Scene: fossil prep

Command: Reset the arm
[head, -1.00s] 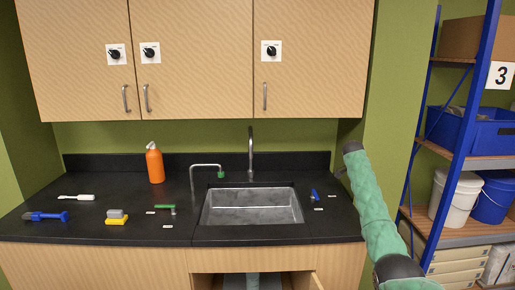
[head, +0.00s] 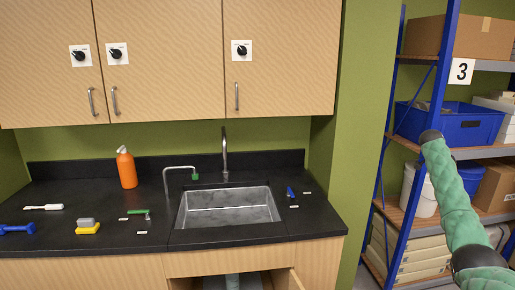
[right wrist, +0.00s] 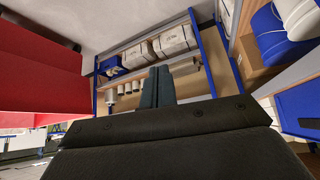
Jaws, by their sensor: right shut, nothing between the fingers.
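My right arm in its green sleeve rises from the lower right corner of the head view and stands in front of the blue shelf rack (head: 437,60). Its dark upper end is beside the blue bin. The gripper cannot be made out in the head view. In the right wrist view my right gripper (right wrist: 157,88) points away from the camera, its two dark fingers together with nothing between them. Shelves with white bags and a blue bin show beyond it. My left gripper is in neither view.
The black counter (head: 100,225) holds an orange bottle (head: 127,168), brushes, small tools and a sink (head: 229,207). A lower cabinet door is open below. The rack carries a blue bin (head: 465,127), cardboard boxes and buckets. A red surface (right wrist: 40,70) fills the wrist view's left.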

